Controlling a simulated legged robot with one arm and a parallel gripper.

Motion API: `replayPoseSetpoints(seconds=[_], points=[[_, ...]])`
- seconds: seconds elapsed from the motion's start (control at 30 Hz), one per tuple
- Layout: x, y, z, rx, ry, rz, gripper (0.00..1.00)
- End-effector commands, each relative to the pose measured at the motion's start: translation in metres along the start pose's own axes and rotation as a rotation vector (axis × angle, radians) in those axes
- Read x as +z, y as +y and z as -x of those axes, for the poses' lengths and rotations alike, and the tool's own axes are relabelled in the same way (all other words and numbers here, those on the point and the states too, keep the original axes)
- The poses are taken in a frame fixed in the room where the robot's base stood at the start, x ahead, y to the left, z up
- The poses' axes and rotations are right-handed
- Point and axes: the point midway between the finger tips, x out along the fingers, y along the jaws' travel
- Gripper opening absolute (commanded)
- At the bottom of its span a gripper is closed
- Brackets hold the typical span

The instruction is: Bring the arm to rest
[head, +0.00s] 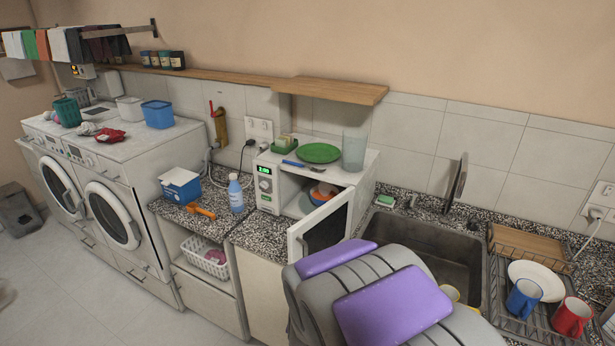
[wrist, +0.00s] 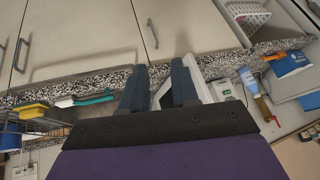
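My arm, with purple panels (head: 392,308) and grey casing, fills the bottom centre of the head view, in front of the counter and sink. It hides part of the sink and the counter edge. My gripper (wrist: 158,68) shows in the wrist view with two dark blue fingers apart. Nothing is held between them. The fingers overlap the counter edge and a white-framed door in that view, which looks like the open microwave door. The distance to it cannot be told. The gripper fingers are not seen in the head view.
The microwave (head: 264,185) stands with its door (head: 325,228) open near my arm. The sink (head: 420,250) is behind the arm. A dish rack (head: 500,310) with a plate and mugs is at the right. Washing machines (head: 110,205) stand left. The floor (head: 50,270) at left looks mostly clear.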

Motion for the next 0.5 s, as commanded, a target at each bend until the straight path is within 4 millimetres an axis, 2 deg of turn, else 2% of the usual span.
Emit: replayPoseSetpoints(seconds=[0.27, 0.5], points=[[0.028, 0.043, 0.079, -0.014, -0.252, 0.074, 0.29], [0.072, 0.091, 0.155, 0.031, -0.458, 0.167, 0.29]])
